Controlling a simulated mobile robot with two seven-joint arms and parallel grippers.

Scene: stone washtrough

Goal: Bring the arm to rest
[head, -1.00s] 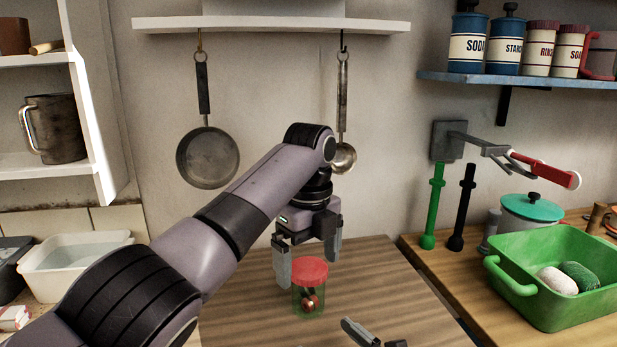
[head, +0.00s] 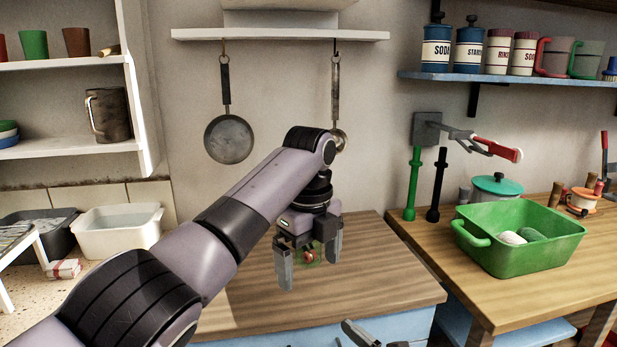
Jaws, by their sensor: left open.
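My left arm reaches in from the lower left. My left gripper (head: 310,268) hangs over the wooden tabletop (head: 375,270) with its two fingers apart, pointing down. At the bottom edge are grey finger parts of my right gripper (head: 375,339), mostly cut off by the frame.
A green basin (head: 521,261) and a teal-lidded pot (head: 496,187) stand on the right counter. A pan (head: 229,139) and a ladle hang behind the arm. A white tub (head: 119,232) stands left. The tabletop right of the gripper is clear.

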